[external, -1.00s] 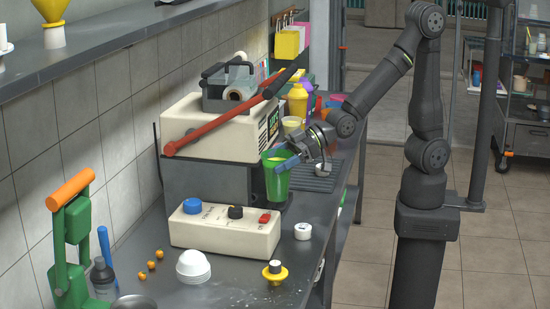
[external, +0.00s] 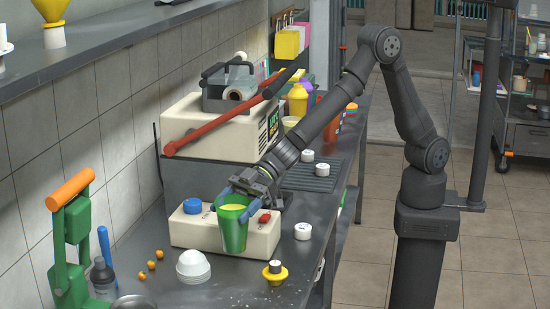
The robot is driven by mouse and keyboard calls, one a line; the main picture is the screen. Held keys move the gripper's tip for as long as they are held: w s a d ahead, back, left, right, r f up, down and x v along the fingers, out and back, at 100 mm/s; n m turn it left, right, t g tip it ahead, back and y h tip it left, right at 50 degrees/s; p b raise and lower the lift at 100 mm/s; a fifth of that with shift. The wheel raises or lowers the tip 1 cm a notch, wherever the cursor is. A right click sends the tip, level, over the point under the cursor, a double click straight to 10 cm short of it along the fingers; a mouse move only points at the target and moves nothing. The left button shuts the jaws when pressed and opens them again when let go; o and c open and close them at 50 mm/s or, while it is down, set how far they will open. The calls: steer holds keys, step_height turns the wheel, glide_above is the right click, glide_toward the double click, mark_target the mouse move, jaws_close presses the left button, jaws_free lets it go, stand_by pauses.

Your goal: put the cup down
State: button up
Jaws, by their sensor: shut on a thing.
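A green cup (external: 233,232) with pale yellow liquid in it is upright in front of the cream control box. My gripper (external: 240,196) is shut on the cup near its rim, with blue fingertips at its sides. The cup's base appears close above the grey counter (external: 225,285); I cannot tell whether it touches.
The control box (external: 188,232) with blue and red buttons stands right behind the cup. White bowls (external: 193,265) lie left of it, a yellow-rimmed piece (external: 275,272) to the right, and a white lid (external: 303,231) farther right. Small orange balls (external: 151,265) lie left. Bare counter shows in front.

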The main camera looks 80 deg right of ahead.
steer(key=shift+a+f+n, duration=0.15)
steer(key=shift+a+f, duration=0.1)
steer(key=shift+a, duration=0.3)
steer(key=shift+a+f+n, duration=0.15)
steer(key=shift+a+f, duration=0.1)
steer(key=shift+a, duration=0.3)
steer(key=s+a+f, duration=0.5)
steer(key=a+f, duration=0.5)
steer(key=f, duration=0.1)
steer(key=shift+a, duration=0.2)
steer(key=shift+f, duration=0.15)
steer(key=o, duration=1.3)
steer(key=shift+c, duration=0.2)
steer(key=v, duration=1.2)
steer(key=shift+w, duration=0.2)
